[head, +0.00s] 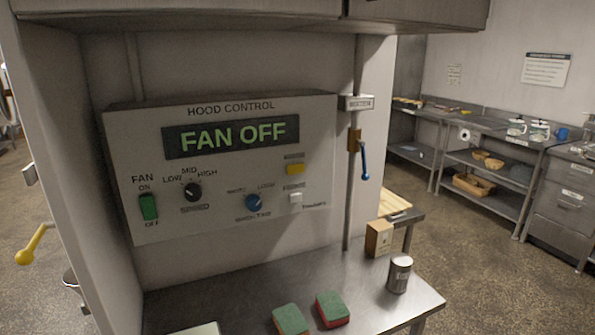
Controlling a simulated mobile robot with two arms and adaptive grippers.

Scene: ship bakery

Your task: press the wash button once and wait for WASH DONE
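The hood control panel (150,225) is mounted on the wall, and its display (232,136) reads FAN OFF in green. A yellow button (295,169) is at its right side, with a small label above it that is too blurred to read. Below it is a white button (296,197), also with an unreadable label. Neither of my grippers is in view.
A steel table (362,292) below the panel holds two sponges (332,308), (290,320), a can (399,275) and a brown box (378,239). A pipe with a blue-handled valve (364,162) runs right of the panel. The panel front is unobstructed.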

